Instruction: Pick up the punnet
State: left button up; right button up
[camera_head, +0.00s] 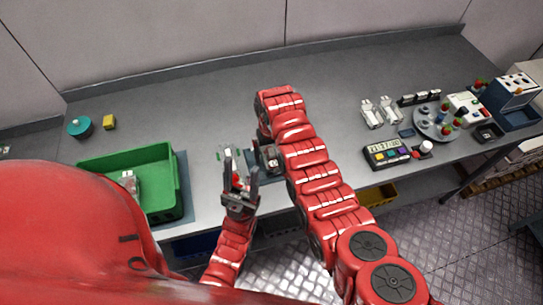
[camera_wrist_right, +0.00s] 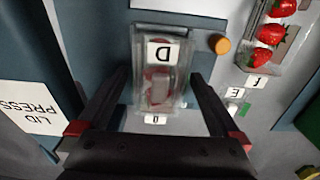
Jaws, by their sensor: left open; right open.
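In the head view my right gripper (camera_head: 268,157) is at the bench's front, partly hidden by my right arm. My left gripper (camera_head: 240,178) is open and points up, left of the right gripper. Clear and red items show behind its fingers, too small to make out.
A green crate (camera_head: 165,185) stands at the left, with a teal round object (camera_head: 80,127) and a yellow block (camera_head: 109,122) behind it. At right are a timer (camera_head: 387,153), a round plate (camera_head: 432,122) and clear containers (camera_head: 372,115). A LID PRESS sign (camera_wrist_right: 28,115) shows beside the right gripper.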

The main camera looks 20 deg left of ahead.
jog(key=c, duration=1.4)
